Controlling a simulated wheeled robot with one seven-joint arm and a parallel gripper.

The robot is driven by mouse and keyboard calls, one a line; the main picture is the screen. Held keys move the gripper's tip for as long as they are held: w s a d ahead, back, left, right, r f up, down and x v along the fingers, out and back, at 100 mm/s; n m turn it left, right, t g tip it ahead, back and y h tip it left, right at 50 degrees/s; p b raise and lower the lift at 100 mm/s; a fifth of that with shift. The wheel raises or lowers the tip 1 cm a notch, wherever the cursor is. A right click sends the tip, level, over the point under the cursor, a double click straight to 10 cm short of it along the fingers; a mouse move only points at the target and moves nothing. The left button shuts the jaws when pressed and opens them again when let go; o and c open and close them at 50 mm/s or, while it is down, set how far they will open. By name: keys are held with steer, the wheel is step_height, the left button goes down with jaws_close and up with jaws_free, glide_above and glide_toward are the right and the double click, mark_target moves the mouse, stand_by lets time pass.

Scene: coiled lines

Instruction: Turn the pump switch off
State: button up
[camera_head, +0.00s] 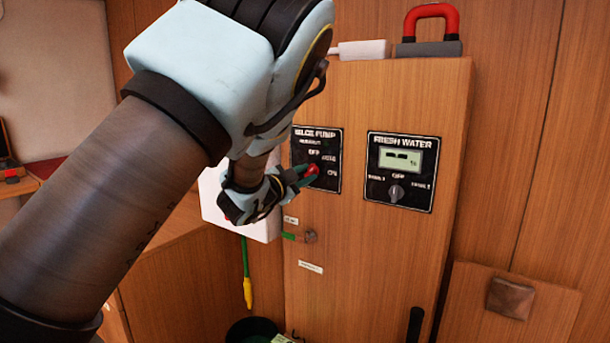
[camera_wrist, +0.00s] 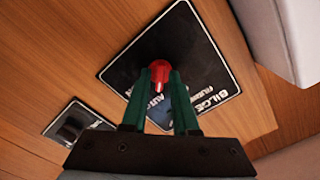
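The pump switch is a red knob (camera_wrist: 160,70) on the black panel (camera_head: 325,143) lettered BILGE PUMP, which also shows in the wrist view (camera_wrist: 205,50). The words OFF, AUTO and ON stand on the panel in the head view. My gripper (camera_head: 307,174) is at the lower left of this panel. In the wrist view its two green fingers (camera_wrist: 161,78) stand on either side of the knob, and the red part fills the gap between their tips. My gripper hides much of the knob, and I cannot tell which word it points to.
A FRESH WATER panel (camera_head: 400,172) with a display and a grey knob sits to the right on the same wooden cabinet (camera_head: 350,250). A white box (camera_head: 210,195) is close at the left. A red-handled padlock-like object (camera_head: 430,30) lies on top. A green-yellow line (camera_head: 246,280) hangs below.

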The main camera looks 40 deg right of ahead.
jaws_close()
stand_by(0.5)
steer(key=n+b, duration=0.2)
steer(key=n, duration=0.2)
steer(key=shift+n, duration=0.3)
steer(key=shift+n+b, duration=1)
steer(key=shift+n, duration=1.1)
steer(key=shift+f, duration=0.1)
steer(key=shift+o, duration=1.4)
jaws_free()
steer(key=shift+a, duration=0.1)
